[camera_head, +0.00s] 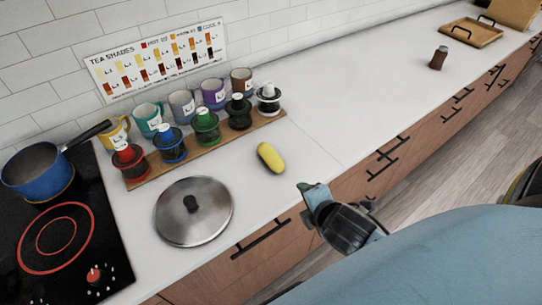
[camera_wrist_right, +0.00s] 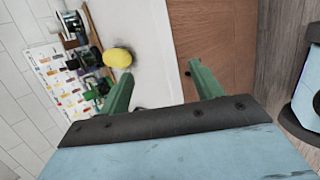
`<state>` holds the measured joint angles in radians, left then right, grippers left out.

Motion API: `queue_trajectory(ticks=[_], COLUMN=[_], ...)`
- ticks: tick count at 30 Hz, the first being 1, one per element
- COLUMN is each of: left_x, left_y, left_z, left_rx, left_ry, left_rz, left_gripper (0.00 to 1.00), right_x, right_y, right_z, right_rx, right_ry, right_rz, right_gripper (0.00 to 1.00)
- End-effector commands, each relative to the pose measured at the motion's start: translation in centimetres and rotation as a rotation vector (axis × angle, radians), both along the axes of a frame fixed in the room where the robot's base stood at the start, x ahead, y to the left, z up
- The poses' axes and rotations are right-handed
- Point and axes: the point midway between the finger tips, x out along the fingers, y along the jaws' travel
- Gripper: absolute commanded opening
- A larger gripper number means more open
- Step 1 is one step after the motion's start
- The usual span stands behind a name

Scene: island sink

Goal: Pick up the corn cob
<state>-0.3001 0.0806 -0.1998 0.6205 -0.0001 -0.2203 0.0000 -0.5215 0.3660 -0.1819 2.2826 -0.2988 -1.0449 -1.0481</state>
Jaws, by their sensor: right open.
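My left gripper is not in view.
A steel lid (camera_head: 194,211) lies left of the corn cob. Several tea makers and mugs stand on a wooden board (camera_head: 150,176) at the back. A blue pan (camera_head: 38,170) is on the black cooktop (camera_head: 75,265). The countertop right of the cob is clear up to a brown jar (camera_head: 438,58).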

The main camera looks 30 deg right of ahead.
Motion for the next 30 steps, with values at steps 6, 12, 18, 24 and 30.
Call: queue_trajectory(ticks=[6,12,18,24,30], left_x=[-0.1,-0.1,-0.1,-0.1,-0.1], left_y=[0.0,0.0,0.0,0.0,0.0], left_z=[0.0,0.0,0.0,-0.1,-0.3], left_rx=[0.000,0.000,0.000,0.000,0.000], left_ry=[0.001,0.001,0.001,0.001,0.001], left_rz=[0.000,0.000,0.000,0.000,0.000], left_gripper=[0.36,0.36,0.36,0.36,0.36], right_x=[3.8,5.4,6.3,9.5,12.5], right_y=[-1.3,-1.2,-1.1,-1.1,-1.1], right_z=[1.0,1.4,1.3,0.1,-1.1], right_rx=[-0.638,-1.050,-1.192,-1.194,-1.193], right_ry=[-0.096,-0.145,-0.160,-0.161,-0.161], right_rz=[0.553,0.862,0.960,0.958,0.958], right_gripper=[0.65,0.65,0.65,0.65,0.65])
